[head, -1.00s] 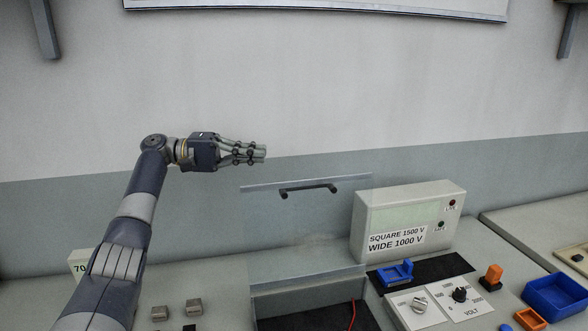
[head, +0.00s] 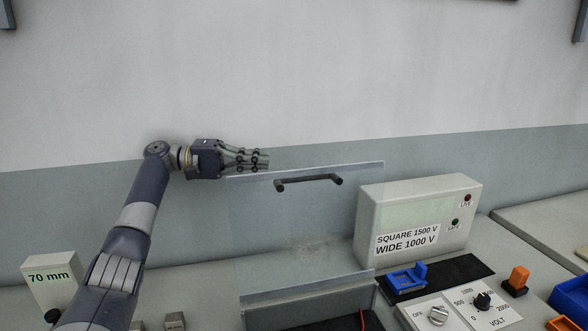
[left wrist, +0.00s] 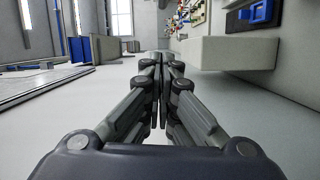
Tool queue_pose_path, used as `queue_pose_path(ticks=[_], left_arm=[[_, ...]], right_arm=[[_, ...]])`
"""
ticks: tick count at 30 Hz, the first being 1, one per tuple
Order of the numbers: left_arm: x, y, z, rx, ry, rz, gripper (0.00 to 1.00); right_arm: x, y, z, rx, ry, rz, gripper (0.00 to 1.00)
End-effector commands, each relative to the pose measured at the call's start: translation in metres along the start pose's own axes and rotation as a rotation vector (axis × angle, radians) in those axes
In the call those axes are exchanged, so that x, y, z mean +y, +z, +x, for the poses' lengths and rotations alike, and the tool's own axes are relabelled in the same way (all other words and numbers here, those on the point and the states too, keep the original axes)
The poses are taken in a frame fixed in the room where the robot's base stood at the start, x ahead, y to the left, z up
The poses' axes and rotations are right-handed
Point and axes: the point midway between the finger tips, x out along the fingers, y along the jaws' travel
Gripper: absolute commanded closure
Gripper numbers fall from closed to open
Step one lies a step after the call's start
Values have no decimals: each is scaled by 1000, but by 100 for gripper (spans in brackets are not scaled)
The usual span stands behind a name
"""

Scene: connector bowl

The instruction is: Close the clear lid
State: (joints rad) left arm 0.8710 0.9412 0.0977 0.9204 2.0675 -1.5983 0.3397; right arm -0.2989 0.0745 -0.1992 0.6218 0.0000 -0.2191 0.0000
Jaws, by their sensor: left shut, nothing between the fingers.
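The clear lid (head: 300,225) stands raised, nearly upright, at the back of a grey box (head: 318,311) in the head view. A dark handle (head: 308,181) sits near its top edge. My left gripper (head: 266,160) is shut and empty, pointing right at the height of the lid's top edge, left of the handle. It overlaps the lid's upper left corner in the picture; I cannot tell if it touches. In the left wrist view my fingers (left wrist: 161,75) are pressed together with nothing between them. My right gripper is not in view.
A tester box (head: 418,220) with labels stands right of the lid. In front of it are a blue fixture (head: 408,278) and a knob panel (head: 468,308). An orange part (head: 516,281) is farther right. A 70 mm block (head: 52,277) stands at the left.

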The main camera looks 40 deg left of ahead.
Motion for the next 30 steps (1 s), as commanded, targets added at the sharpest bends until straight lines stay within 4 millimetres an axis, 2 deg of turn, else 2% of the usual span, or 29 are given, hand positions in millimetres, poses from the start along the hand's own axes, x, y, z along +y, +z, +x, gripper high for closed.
queue_pose_path(ticks=[10,21,30], left_arm=[[4,1,78,-4,0,-3,100],[0,32,83,0,-2,-1,100],[0,39,84,1,0,-1,100]], right_arm=[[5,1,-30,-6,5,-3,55],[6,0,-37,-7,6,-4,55],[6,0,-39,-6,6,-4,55]])
